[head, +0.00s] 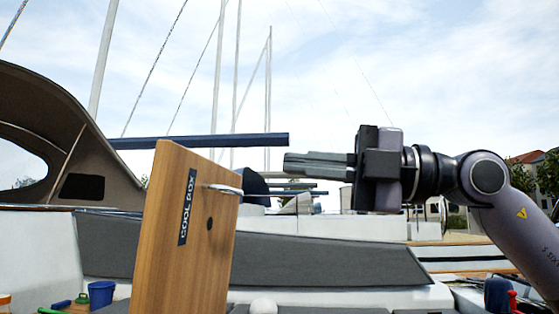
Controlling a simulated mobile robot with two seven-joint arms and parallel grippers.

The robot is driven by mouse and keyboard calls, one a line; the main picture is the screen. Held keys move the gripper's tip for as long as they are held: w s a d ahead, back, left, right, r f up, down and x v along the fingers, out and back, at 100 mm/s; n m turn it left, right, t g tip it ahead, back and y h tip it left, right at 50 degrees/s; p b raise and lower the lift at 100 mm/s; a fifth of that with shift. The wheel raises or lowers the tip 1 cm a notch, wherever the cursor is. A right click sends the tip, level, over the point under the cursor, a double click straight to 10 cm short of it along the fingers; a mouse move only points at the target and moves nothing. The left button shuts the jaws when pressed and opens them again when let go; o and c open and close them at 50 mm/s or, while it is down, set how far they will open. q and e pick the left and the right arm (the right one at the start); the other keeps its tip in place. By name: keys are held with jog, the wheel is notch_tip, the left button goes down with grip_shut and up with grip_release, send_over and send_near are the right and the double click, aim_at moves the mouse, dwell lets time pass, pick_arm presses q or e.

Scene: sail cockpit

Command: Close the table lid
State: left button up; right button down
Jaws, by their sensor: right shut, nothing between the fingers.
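The table lid is a wooden panel (180,250) with a dark "COOL BOX" label (187,207) and a pale handle (224,189) near its top right edge. It stands raised and close to upright, left of the middle in the head view. Its lower edge is out of the picture. My right gripper (288,163) comes in from the right with its fingers pointing left. It is shut and empty, at a height just above the handle and to the right of the panel, with a gap showing between them. My left gripper is not in view.
A grey cushioned backrest (330,260) runs behind the lid. A blue cup (101,294) and small coloured items stand at the lower left. A brown canvas hood (60,130) is at the far left. The space between lid and my right gripper looks clear.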

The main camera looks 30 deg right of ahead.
aim_at(191, 154)
jog(key=p+x, duration=0.2)
jog(key=x, duration=1)
jog(key=shift+a+p, duration=0.1)
jog(key=shift+p, duration=0.25)
